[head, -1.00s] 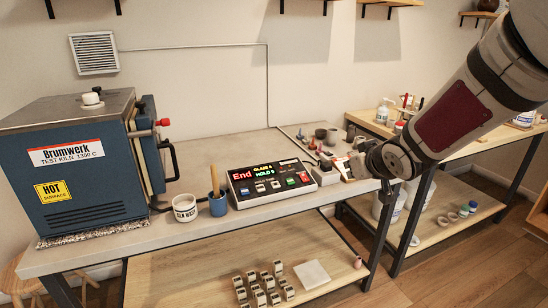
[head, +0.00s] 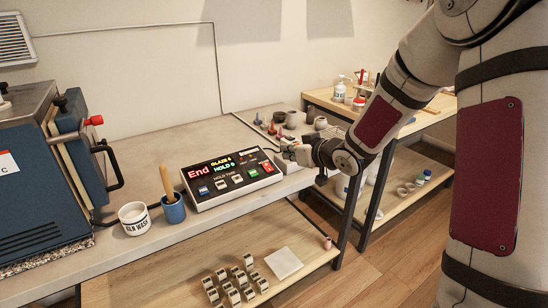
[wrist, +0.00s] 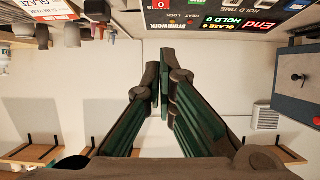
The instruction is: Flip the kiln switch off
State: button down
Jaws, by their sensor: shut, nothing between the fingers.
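The kiln controller (head: 232,178) is a sloped dark panel with a pale casing on the bench. Its lit display reads "End", "GLAZE" and "HOLD 0", with coloured buttons below. In the wrist view the controller (wrist: 235,22) appears upside down at the top right. A small red switch-like part (head: 268,167) is at its right end; I cannot tell its position. The blue kiln (head: 35,190) stands at the left, partly cut off, and its top shows at right in the wrist view (wrist: 297,85). My gripper (head: 285,146) is shut and empty, just right of the controller; contact is unclear.
A white labelled tub (head: 135,218) and a blue cup (head: 173,209) with a wooden handle stand between kiln and controller. Small dark pots (head: 308,117) and cones sit behind my gripper. The lower shelf holds several small pale blocks (head: 234,284). Bare bench lies behind the controller.

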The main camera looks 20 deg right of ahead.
jog(key=b, duration=0.1)
send_over(270, 168)
jog(key=s, duration=0.2)
jog(key=f, duration=0.4)
jog(key=shift+w+f, duration=0.15)
jog(key=shift+w, duration=0.05)
jog(key=shift+w+f, duration=0.2)
jog(key=shift+f, duration=0.4)
jog(key=shift+w+f, duration=0.15)
jog(key=shift+f, duration=0.4)
jog(key=shift+w+a+f, duration=0.1)
jog(key=shift+w+f, duration=0.1)
jog(key=shift+f, duration=0.35)
jog(key=shift+b, duration=0.3)
jog(key=shift+w+f+b, duration=0.35)
jog(key=shift+f, duration=0.05)
jog(key=shift+s, duration=0.2)
